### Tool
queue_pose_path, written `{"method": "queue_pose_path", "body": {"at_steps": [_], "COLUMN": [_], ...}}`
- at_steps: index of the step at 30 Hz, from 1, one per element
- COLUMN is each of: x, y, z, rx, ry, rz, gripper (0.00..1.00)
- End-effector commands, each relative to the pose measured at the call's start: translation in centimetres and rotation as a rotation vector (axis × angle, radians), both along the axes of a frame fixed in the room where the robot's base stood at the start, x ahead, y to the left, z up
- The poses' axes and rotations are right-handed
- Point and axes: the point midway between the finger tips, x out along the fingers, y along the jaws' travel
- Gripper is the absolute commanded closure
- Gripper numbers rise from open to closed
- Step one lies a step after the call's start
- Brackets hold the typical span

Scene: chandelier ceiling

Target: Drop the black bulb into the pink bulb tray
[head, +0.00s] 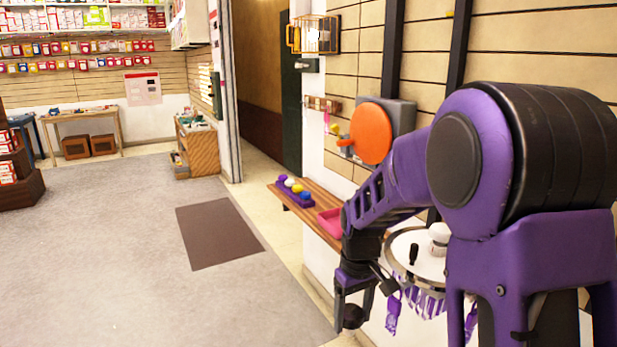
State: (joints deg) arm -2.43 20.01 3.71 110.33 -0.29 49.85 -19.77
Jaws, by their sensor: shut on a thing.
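My gripper (354,308) hangs pointing down at the lower middle of the head view. It is shut on a dark round thing, which looks like the black bulb (352,318); only part of it shows between the fingers. The pink bulb tray (330,223) sits on a wooden slatted shelf (312,212) along the wall, above and slightly left of my gripper in the picture. My arm hides the tray's right part, and its inside is hard to see. The bulb and tray are apart.
A purple rack (290,191) with white, yellow and blue bulbs stands left of the tray on the shelf. A round white stand (405,240) with a white jar and a dark item is right of my gripper. Open grey floor (120,270) lies left.

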Motion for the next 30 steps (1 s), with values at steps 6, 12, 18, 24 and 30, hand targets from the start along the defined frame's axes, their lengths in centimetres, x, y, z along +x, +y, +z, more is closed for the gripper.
{"method": "queue_pose_path", "body": {"at_steps": [6, 12, 18, 24, 30], "x": [-1.7, -2.3, -2.2, -2.6, -4.2], "y": [-3.7, -4.7, -4.8, -4.7, -4.8], "z": [-7.3, -9.1, -9.1, -11.4, -18.5], "rx": [-0.014, -0.018, -0.019, -0.020, -0.022], "ry": [0.007, 0.000, -0.001, 0.006, 0.010], "rz": [-0.345, -0.451, -0.455, -0.453, -0.452], "gripper": [0.94, 0.94, 0.94, 0.94, 0.94]}}
